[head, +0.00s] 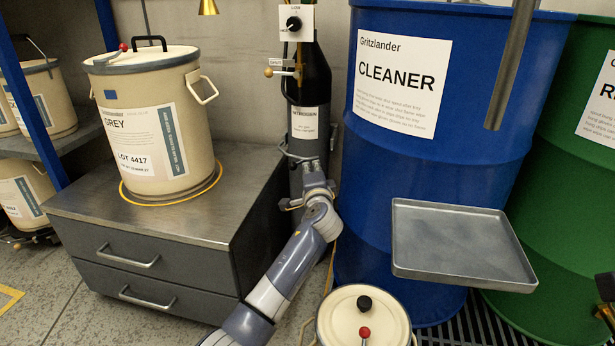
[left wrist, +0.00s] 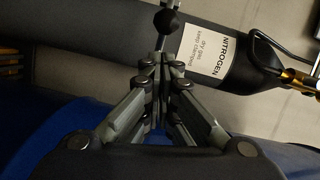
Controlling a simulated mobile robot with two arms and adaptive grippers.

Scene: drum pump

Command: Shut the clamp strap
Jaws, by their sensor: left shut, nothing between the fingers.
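The dark nitrogen cylinder (head: 309,85) stands upright against the wall between the grey cabinet and the blue drum. A thin metal clamp strap (head: 285,152) shows beside it below the label, partly hidden by my gripper. My left gripper (head: 308,166) is in front of the cylinder at strap height. In the left wrist view my left gripper (left wrist: 163,62) is shut and empty, its fingertips together just below a dark ball knob (left wrist: 167,20) on a short stem. The cylinder (left wrist: 100,50) lies across that view behind the fingers. Whether the fingertips touch the knob cannot be told.
A cream drum (head: 152,120) stands on the grey cabinet (head: 100,216) at left. A blue drum (head: 430,170) stands close on the right, with a metal tray (head: 462,243) before it. A cream lidded container (head: 362,318) is at the front. A brass fitting (head: 271,72) sticks out from the cylinder.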

